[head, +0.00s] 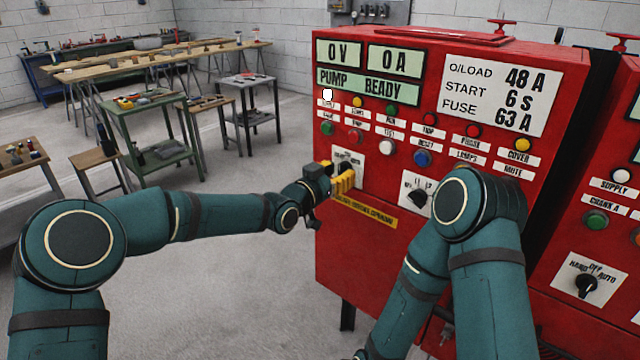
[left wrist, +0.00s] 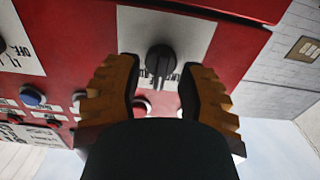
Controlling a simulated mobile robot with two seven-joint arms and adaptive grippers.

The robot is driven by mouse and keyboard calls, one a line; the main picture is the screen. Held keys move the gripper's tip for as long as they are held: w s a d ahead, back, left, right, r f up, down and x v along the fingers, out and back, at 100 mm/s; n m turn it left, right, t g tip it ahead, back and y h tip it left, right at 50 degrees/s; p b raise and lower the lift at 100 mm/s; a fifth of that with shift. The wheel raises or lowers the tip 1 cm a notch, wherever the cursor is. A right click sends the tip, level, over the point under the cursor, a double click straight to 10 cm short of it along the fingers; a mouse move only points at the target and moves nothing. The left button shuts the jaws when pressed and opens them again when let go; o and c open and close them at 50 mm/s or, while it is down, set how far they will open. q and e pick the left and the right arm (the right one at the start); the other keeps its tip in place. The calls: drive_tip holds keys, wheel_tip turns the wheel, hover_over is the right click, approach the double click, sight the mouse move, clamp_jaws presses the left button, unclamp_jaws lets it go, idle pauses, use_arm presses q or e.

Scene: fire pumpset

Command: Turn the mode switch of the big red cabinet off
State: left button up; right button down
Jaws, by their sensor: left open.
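The big red cabinet (head: 365,262) stands right of centre in the head view. My left gripper (head: 343,178) is at the cabinet's left switch plate (head: 357,163) and hides its knob there. In the left wrist view, a black rotary knob (left wrist: 160,62) sits on a white plate (left wrist: 200,35), which I take to be the mode switch. My open left gripper (left wrist: 156,88) has one yellow finger on each side of the knob's line, with visible gaps. Whether the fingertips reach past the knob is unclear. My right arm shows in the head view, but its gripper is not seen.
Coloured buttons, such as the blue button (head: 422,158), lie above. Another red cabinet (head: 622,250) stands at right. Workbenches (head: 150,62) are at the back left.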

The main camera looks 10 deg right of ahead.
use_arm(q)
drive_tip(key=v, duration=1)
drive_tip(key=shift+s+a, duration=0.1)
drive_tip(key=shift+s, duration=0.05)
drive_tip(key=s+a+f+n+g+y, duration=0.1)
drive_tip(key=s+a+f+n+y, duration=0.15)
drive_tip(key=f, duration=0.45)
drive_tip(key=s+a+f+n+g+y, duration=0.1)
drive_tip(key=s+a+f+n, duration=0.15)
drive_tip(key=f, duration=0.45)
drive_tip(key=s+a+f+n+g+y, duration=0.15)
drive_tip(key=a+f, duration=0.25)
drive_tip(key=f, duration=0.4)
drive_tip(key=s+a+f+n+g+y, duration=0.2)
drive_tip(key=s+a+f, duration=0.4)
drive_tip(key=s, duration=0.4)
drive_tip(key=s+a+f+n+g+y, duration=0.3)
drive_tip(key=s+a+f, duration=0.3)
drive_tip(key=s+f, duration=0.3)
drive_tip(key=shift+s+g, duration=0.35)
drive_tip(key=shift+s, duration=0.3)
drive_tip(key=shift+n, duration=0.25)
